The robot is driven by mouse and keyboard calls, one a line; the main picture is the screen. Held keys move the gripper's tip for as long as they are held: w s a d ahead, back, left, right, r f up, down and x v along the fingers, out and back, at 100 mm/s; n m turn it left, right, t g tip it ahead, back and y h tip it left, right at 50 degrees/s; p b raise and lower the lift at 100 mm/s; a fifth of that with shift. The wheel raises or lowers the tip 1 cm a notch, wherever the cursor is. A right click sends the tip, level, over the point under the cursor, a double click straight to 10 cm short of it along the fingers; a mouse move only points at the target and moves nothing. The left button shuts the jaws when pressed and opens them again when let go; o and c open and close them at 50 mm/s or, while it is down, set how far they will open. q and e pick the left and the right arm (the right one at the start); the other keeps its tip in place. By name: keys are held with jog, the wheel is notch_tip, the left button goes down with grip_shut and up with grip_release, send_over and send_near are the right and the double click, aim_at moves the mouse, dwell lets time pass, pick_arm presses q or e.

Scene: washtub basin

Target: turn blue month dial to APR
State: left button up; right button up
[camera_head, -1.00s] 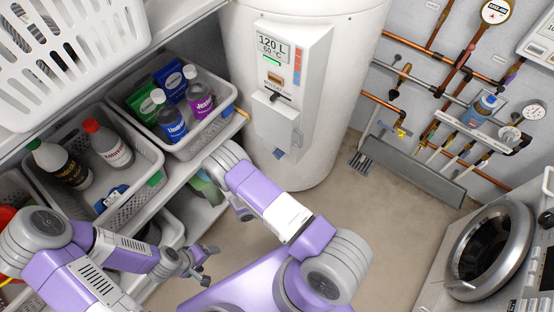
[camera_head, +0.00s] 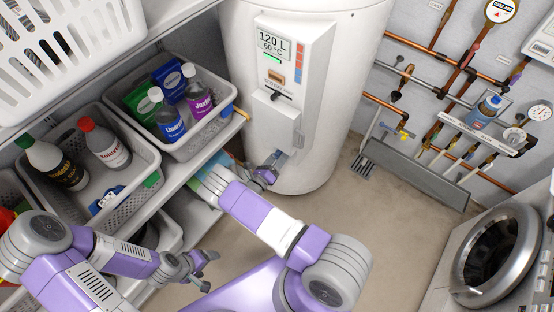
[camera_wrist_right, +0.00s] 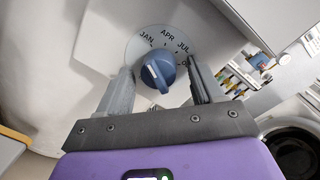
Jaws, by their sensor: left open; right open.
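The blue month dial (camera_wrist_right: 158,72) is a round knob on a pale disc printed JAN, APR, JUL and a partly hidden label at the right. A pale mark shows on the knob's left part; which month it points at is hard to tell. In the head view the dial is small and mostly hidden low on the white water heater (camera_head: 325,100). My right gripper (camera_head: 272,170) is open in front of it. In the wrist view, its fingers (camera_wrist_right: 160,85) stand on either side of the knob, with gaps. My left gripper (camera_head: 202,270) is open and empty, low left.
A shelf at the left holds baskets (camera_head: 195,147) with bottles and boxes, close to my right arm. Copper pipes (camera_head: 430,50) and a grey trough (camera_head: 415,175) line the right wall. A front-loading washer (camera_head: 500,255) stands lower right. The middle floor is clear.

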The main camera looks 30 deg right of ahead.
jog(key=shift+d, duration=0.1)
jog(key=c, duration=1.1)
jog(key=shift+o, duration=0.2)
jog(key=m+b, duration=0.1)
jog(key=m, duration=0.2)
jog(key=shift+w+f+m, duration=0.1)
jog(key=shift+m, duration=0.2)
jog(key=shift+m+h+b, duration=0.3)
jog(key=shift+m+h, duration=0.1)
jog(key=shift+m, duration=1.7)
jog(key=o, duration=1.1)
jog(key=shift+c, duration=0.2)
